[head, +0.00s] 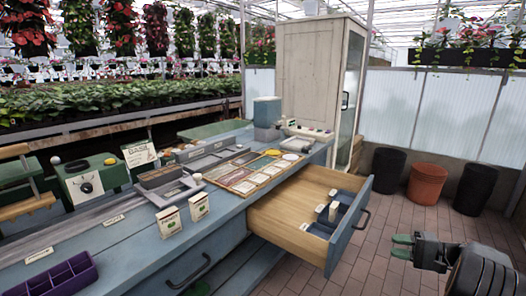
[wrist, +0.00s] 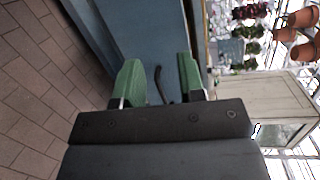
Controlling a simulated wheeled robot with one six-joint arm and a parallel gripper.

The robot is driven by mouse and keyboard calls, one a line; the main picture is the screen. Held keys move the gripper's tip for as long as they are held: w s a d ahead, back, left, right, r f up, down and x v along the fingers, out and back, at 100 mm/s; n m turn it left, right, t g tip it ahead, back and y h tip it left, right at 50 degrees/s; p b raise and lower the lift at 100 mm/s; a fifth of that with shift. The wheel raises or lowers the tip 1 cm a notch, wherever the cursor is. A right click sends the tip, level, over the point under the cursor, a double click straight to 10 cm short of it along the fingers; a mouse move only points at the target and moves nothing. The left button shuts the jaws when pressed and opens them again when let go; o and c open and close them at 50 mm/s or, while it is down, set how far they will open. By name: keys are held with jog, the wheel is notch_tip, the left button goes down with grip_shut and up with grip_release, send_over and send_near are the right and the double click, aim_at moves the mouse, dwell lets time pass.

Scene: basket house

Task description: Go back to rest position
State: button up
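My gripper (head: 403,247) is at the lower right of the head view, with two green fingers spread apart and nothing visible between them. It is to the right of the open wooden drawer (head: 275,212) and apart from it. In the wrist view, my gripper (wrist: 159,80) also shows open. Behind its fingers are a blue panel (wrist: 150,30) and a dark curved handle (wrist: 159,84), at some distance.
The drawer juts out from the blue workbench (head: 135,247), with blue trays (head: 345,198) inside. Seed packets (head: 168,222) and a purple tray (head: 58,278) are on the bench. A cabinet (head: 310,75) and pots (head: 427,183) stand behind. Brick floor (head: 375,232) shows between drawer and gripper.

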jog(key=s+a+r+n+g+h+p, duration=0.1)
jog(key=s+a+r+g+h+p, duration=0.15)
jog(key=a+r+p, duration=0.4)
jog(key=s+a+r+n+g+h+p, duration=0.1)
jog(key=a+r+g+h+p, duration=0.25)
jog(key=a+r, duration=0.6)
jog(key=s+a+r+n+h+p, duration=0.2)
jog(key=s+a+r+h+p, duration=0.2)
jog(key=s+p, duration=0.3)
jog(key=s+a+r+n+t+h+p, duration=0.1)
jog(key=s+a+r+n+h+p, duration=0.2)
jog(key=s+a+r+p, duration=0.4)
jog(key=shift+s+r+n+t+h+p, duration=0.35)
jog(key=shift+s+h, duration=0.35)
jog(key=shift+s, duration=0.2)
jog(key=shift+f, duration=0.1)
